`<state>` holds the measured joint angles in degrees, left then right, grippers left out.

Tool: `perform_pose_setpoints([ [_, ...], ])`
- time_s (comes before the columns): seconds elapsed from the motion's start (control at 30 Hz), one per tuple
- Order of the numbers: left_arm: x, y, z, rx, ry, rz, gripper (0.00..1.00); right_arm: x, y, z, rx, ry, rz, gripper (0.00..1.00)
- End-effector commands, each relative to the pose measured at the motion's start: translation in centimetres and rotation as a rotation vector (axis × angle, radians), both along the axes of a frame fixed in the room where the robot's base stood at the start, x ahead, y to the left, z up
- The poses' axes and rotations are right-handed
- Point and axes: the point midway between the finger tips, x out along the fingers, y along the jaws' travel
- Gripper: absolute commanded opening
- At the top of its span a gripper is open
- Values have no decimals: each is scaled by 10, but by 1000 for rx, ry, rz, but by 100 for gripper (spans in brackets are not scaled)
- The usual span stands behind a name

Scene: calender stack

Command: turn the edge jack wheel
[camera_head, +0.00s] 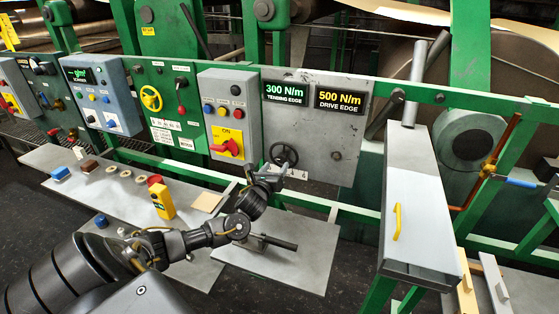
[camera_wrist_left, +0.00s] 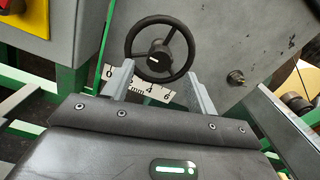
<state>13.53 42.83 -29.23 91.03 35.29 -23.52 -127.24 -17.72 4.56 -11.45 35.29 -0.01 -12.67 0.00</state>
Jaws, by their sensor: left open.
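The edge jack wheel (camera_head: 284,155) is a small black spoked handwheel on the grey panel (camera_head: 345,125) below the two torque displays. In the left wrist view the wheel (camera_wrist_left: 160,50) faces me, with a white mark on its hub. My left gripper (camera_head: 270,176) is just below and in front of the wheel. In the wrist view its two grey fingers (camera_wrist_left: 158,82) stand apart, near the lower left and lower right of the rim. I cannot tell whether they touch it. A millimetre scale (camera_wrist_left: 140,88) shows between and behind the fingers. My right gripper is not seen.
The displays read 300 N/m tending edge (camera_head: 286,92) and 500 N/m drive edge (camera_head: 340,100). A grey box with a red rotary switch (camera_head: 227,144) stands left of the panel. A green rail (camera_head: 330,207) runs below. A grey cover with a yellow handle (camera_head: 397,222) stands right.

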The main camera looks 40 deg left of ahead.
Motion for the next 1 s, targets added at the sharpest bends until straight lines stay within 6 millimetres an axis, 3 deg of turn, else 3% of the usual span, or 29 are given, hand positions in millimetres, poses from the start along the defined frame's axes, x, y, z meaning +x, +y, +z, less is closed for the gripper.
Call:
perform_pose_setpoints([
  [0.1, 19, 7, 2, -1, 1, 2, 58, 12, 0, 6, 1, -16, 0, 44],
  [0.3, 37, 12, 0, -1, 2, 0, 58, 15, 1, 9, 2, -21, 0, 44],
  [0.67, 42, 14, -1, -2, 1, -1, 58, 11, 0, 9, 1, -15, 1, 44],
  [1.0, 41, 14, -1, -2, 1, -1, 15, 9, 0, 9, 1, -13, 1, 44],
])
